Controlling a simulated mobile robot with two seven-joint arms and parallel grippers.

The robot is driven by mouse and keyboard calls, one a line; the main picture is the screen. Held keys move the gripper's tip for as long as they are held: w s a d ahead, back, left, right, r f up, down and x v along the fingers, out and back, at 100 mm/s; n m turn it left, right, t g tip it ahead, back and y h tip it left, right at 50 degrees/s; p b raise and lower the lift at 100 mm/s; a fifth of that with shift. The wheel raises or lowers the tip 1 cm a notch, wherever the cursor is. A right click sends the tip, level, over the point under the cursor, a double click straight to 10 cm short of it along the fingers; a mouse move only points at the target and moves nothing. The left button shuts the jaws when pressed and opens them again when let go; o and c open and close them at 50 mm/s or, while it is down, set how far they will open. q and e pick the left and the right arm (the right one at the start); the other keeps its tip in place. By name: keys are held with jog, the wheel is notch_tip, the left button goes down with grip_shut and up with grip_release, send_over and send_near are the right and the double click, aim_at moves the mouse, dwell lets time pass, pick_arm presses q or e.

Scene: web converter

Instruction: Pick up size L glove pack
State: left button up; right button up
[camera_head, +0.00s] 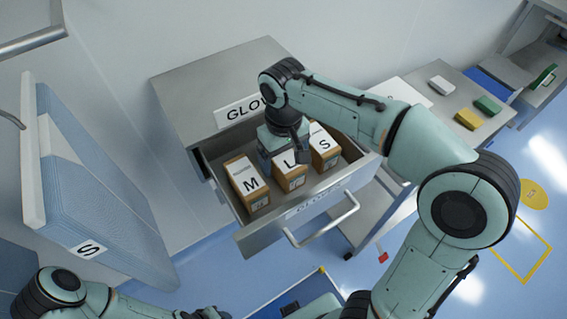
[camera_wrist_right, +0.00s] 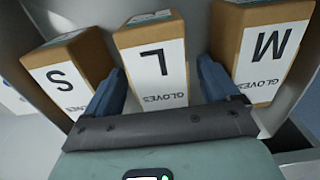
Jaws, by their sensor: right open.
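Three brown glove packs with white labels stand in an open drawer. The L pack (camera_head: 291,180) is the middle one, between the M pack (camera_head: 248,184) and the S pack (camera_head: 324,149). My right gripper (camera_head: 290,158) is down in the drawer at the L pack and hides part of it. In the right wrist view the open fingers (camera_wrist_right: 162,90) are on either side of the L pack (camera_wrist_right: 152,62), with the S pack (camera_wrist_right: 70,73) to the left and the M pack (camera_wrist_right: 268,52) to the right. Contact with the L pack cannot be told. My left gripper is not clearly visible.
The drawer (camera_head: 240,238) is pulled out of a grey cabinet (camera_head: 190,85) and has a front handle (camera_head: 325,222). A blue stack marked S (camera_head: 100,190) stands at left. A side table (camera_head: 450,95) holds small white, yellow and green blocks.

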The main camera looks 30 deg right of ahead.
jog(key=shift+f, duration=0.7)
jog(key=c, duration=1.1)
jog(key=shift+r, duration=0.15)
